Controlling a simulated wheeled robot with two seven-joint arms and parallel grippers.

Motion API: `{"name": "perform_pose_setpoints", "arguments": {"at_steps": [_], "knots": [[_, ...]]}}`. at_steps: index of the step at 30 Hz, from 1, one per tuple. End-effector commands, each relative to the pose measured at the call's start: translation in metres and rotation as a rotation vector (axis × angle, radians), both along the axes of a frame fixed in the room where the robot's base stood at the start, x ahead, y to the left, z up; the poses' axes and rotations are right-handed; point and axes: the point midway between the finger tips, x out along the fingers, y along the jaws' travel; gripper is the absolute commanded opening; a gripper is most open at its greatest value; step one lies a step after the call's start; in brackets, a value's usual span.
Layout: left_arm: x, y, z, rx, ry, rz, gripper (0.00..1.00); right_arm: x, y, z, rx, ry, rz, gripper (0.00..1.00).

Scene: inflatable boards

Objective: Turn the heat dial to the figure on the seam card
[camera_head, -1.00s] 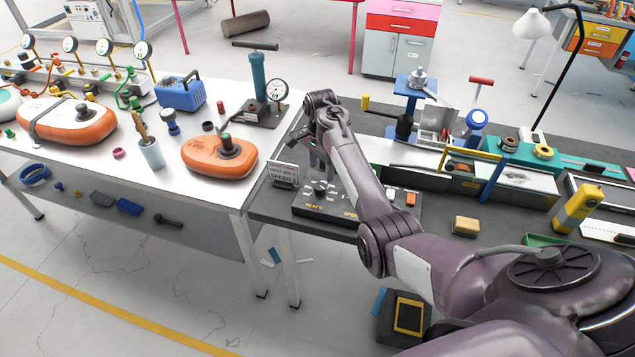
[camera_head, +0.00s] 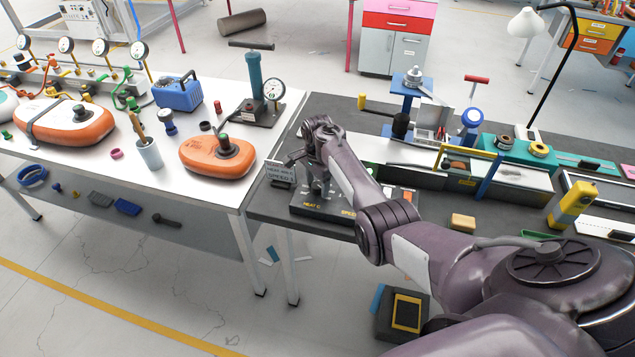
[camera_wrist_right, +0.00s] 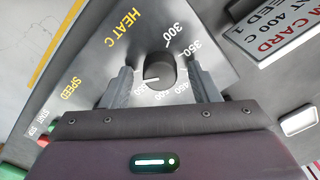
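The seam card (camera_head: 280,175) stands at the back left of the control panel (camera_head: 300,208). In the right wrist view the card (camera_wrist_right: 270,30) is partly cut off and reads 400 C and speed 1. The black heat dial (camera_wrist_right: 158,68) sits on the panel among white figures, including 300 and 350. My right gripper (camera_wrist_right: 165,84) is open, one finger on each side of the dial with gaps showing. In the head view my right gripper (camera_head: 318,188) covers the dial. My left gripper is out of view.
A white table (camera_head: 215,195) with an orange inflatable (camera_head: 200,160) and a pump (camera_head: 256,85) stands to the left. A yellow block (camera_head: 463,221) lies right of the panel. The speed lettering and start and stop labels (camera_wrist_right: 40,118) are near the right gripper.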

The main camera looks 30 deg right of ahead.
Motion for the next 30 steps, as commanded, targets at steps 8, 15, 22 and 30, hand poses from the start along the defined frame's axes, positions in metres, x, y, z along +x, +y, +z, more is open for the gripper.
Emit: {"name": "perform_pose_setpoints", "arguments": {"at_steps": [8, 15, 22, 30], "knots": [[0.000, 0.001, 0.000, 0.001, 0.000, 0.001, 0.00, 0.000, 0.000, 0.000, 0.000, 0.000, 0.000, 0.20], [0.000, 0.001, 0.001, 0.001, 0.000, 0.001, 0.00, 0.000, 0.000, 0.000, 0.000, 0.001, 0.008, 0.11], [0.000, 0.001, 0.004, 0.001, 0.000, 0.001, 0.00, 0.000, 0.000, 0.001, 0.001, 0.002, 0.083, 0.11], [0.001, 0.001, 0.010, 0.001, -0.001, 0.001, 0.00, 0.000, 0.000, 0.001, 0.001, 0.002, 0.290, 0.11]]}}
